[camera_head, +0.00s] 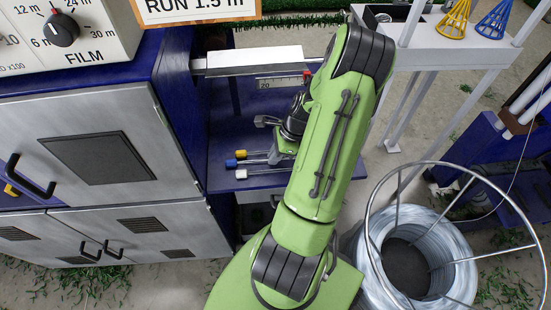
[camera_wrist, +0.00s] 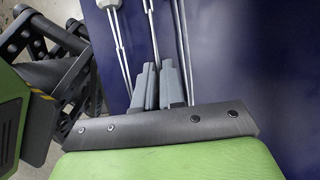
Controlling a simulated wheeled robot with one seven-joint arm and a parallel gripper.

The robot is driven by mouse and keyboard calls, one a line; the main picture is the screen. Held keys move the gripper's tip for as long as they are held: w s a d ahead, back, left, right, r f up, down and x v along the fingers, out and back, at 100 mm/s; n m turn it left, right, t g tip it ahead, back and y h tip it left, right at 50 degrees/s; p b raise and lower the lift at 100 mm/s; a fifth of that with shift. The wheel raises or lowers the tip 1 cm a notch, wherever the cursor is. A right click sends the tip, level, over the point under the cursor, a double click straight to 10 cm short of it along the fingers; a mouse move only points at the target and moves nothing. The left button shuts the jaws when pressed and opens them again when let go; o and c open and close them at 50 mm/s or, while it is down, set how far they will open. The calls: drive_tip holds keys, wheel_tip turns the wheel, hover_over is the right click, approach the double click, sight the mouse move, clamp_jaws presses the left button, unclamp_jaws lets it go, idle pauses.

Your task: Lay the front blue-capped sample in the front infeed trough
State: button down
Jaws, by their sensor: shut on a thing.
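In the wrist view my gripper (camera_wrist: 158,85) is shut on thin wires in the middle of the group. A pale cap (camera_wrist: 110,3) and its wires are to the left, and more wires are to the right. Which cap belongs to the held wires is not clear. I cannot make out the infeed trough for certain.
A pale metal bar (camera_head: 254,60) spans the machine behind the samples, with a scale plate (camera_head: 279,82) beneath it. The grey cabinet (camera_head: 95,158) stands at left. A wire coil in a round frame (camera_head: 425,262) stands at right. My arm hides part of the bench.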

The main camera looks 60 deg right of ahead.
wheel_tip(320, 180, up, 10)
drive_tip(key=p, duration=0.3)
drive_tip(key=shift+p, duration=0.3)
